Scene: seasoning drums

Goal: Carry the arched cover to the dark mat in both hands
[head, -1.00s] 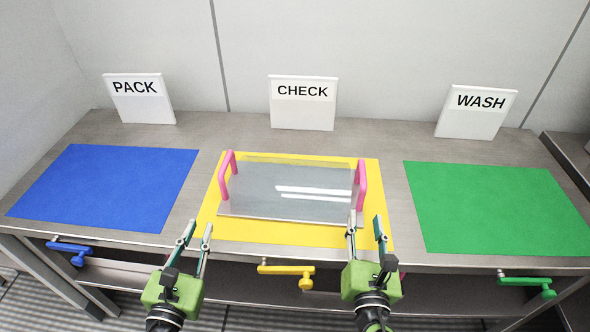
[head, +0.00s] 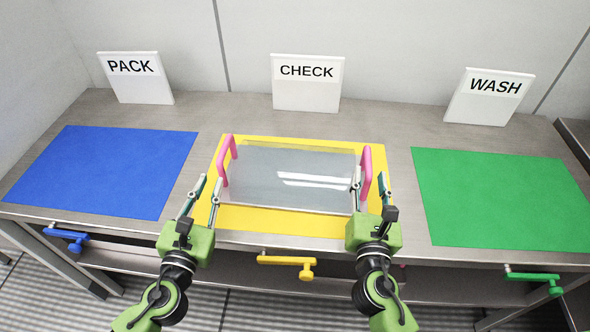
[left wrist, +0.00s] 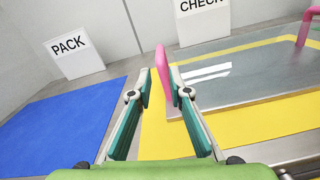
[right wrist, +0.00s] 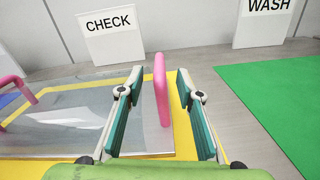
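The arched cover (head: 290,178) is a clear grey sheet with a pink handle at each end. It rests on the yellow mat (head: 270,222). My left gripper (head: 208,180) is open at the near side of the left handle (head: 225,160); in the left wrist view this handle (left wrist: 161,62) shows ahead of the gap, its lower part behind the right finger. My right gripper (head: 370,176) is open at the right handle (head: 367,160); in the right wrist view that handle (right wrist: 160,90) stands between the fingers. I cannot tell whether either gripper touches its handle.
A blue mat (head: 100,170), the darkest in view, lies left under a PACK sign (head: 135,85). A green mat (head: 505,200) lies right under a WASH sign (head: 488,105). A CHECK sign (head: 306,95) stands behind the cover. Both side mats are bare. Coloured levers line the table front.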

